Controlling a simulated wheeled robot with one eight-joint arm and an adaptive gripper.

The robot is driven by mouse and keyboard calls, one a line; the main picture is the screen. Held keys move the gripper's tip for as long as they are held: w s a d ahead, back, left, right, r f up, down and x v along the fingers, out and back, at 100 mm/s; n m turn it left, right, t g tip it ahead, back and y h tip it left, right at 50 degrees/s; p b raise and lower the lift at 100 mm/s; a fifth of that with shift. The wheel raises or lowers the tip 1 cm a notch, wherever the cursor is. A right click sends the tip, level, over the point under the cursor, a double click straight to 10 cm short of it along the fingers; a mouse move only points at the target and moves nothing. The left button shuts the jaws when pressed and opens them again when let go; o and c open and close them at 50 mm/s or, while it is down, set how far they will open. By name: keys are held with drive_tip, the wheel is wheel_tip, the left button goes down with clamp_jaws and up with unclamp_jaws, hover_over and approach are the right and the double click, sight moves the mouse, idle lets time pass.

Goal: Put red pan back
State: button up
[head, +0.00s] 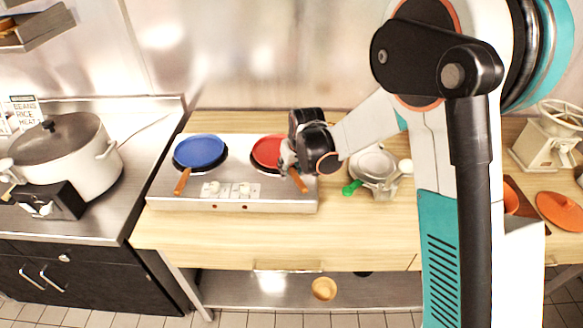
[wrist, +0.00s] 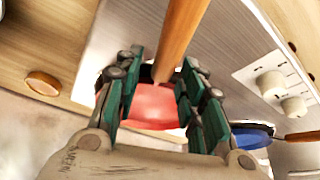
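The red pan (head: 266,151) sits at the right burner of the metal two-burner hot plate (head: 235,190). Its wooden handle points toward the front right, and my arm partly hides it. My gripper (head: 288,160) is at the pan's right side, over the handle. In the wrist view my gripper (wrist: 160,75) is open, with a green-padded finger on each side of the wooden handle (wrist: 182,35). Gaps show between the fingers and the handle. The red pan (wrist: 152,106) shows between the fingers. The blue pan (head: 201,151) rests on the left burner.
A large lidded pot (head: 75,160) stands on the counter at left. A metal pan with a green handle (head: 372,165) lies right of the hot plate. A grinder (head: 550,140) and an orange lid (head: 560,210) are at far right. The wooden front of the table is clear.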

drive_tip(key=p+v, duration=0.2)
drive_tip(key=v, duration=1)
drive_tip(key=shift+r, duration=0.1)
idle(0.4)
